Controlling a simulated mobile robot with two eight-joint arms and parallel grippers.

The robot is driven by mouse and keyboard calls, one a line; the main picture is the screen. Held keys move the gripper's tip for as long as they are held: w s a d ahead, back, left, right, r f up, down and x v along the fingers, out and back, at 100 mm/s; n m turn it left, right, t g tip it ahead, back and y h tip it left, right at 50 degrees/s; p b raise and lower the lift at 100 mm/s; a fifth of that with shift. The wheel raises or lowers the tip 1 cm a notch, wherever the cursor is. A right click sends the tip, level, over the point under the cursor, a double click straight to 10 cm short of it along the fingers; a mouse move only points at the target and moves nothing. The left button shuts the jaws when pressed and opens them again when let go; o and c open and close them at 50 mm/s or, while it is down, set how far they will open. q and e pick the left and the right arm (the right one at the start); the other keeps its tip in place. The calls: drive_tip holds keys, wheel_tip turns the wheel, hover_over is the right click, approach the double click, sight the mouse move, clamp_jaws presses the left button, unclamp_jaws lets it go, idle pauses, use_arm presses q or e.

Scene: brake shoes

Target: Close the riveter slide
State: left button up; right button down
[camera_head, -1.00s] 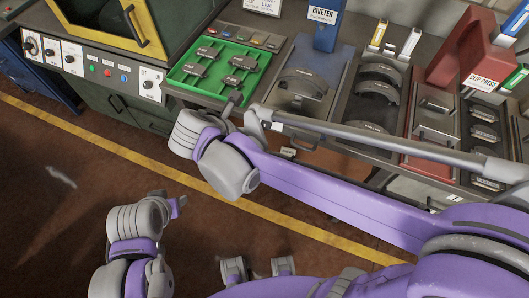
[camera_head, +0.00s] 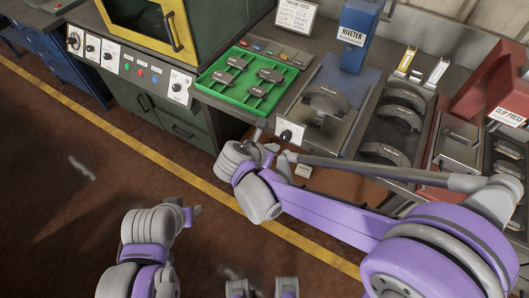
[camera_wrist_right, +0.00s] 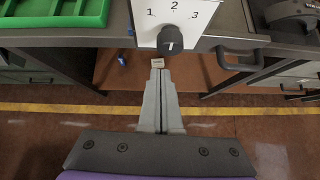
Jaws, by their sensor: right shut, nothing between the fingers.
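The blue riveter (camera_head: 355,38) stands at the back of the counter. A dark curved brake shoe (camera_head: 326,101) sits at its front, on or over the slide area; I cannot tell how far the slide is out. A white panel with a dark dial (camera_head: 287,134) is on the counter front below. My right gripper (camera_head: 258,134) is in front of the counter edge, left of the riveter. In the right wrist view its fingers (camera_wrist_right: 158,68) are together and empty, just below the dial (camera_wrist_right: 170,40). My left gripper (camera_head: 190,213) hangs over the floor, its jaws unclear.
A green tray (camera_head: 216,91) with dark parts lies left of the riveter. More brake shoes (camera_head: 402,112) lie in a rack to the right. The red clip press (camera_head: 487,88) stands further right. Open floor (camera_head: 90,200) lies in front at left.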

sight(302, 102)
drive_tip(key=shift+w+d, duration=0.55)
drive_tip(key=shift+w, duration=0.2)
drive_tip(key=w+d, duration=0.3)
drive_tip(key=w, duration=0.1)
drive_tip(key=w+d+b, duration=0.1)
drive_tip(key=w+d, duration=0.2)
drive_tip(key=w, duration=0.2)
drive_tip(key=w+d, duration=0.3)
drive_tip(key=w, duration=0.2)
drive_tip(key=shift+d+b, duration=0.25)
drive_tip(key=shift+b, duration=0.05)
drive_tip(key=shift+w+d+r, duration=0.15)
drive_tip(key=shift+w, duration=0.05)
drive_tip(key=shift+r, duration=0.1)
